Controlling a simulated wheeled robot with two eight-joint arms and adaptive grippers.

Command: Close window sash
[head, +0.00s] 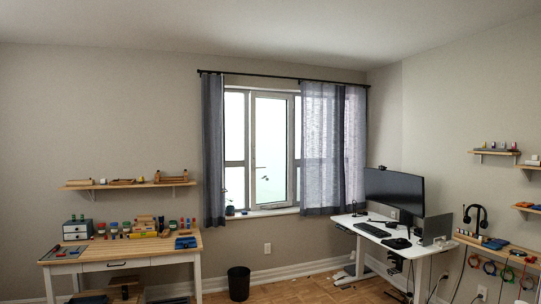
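The window (236,127) is in the back wall, right of the middle of the head view. Its white-framed sash (253,150) stands upright in the opening, with bright frosted glass and a small dark handle near its left side. From this distance I cannot tell how far the sash stands open. The right curtain covers the right part of the window. Neither of my grippers shows in this view.
Grey curtains hang at the left (213,150) and right (322,150). The sill (262,213) holds a small dark pot. A white standing desk (375,232) with a monitor (394,193) is at right, a wooden workbench (120,248) at left. A black bin (238,283) stands between them.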

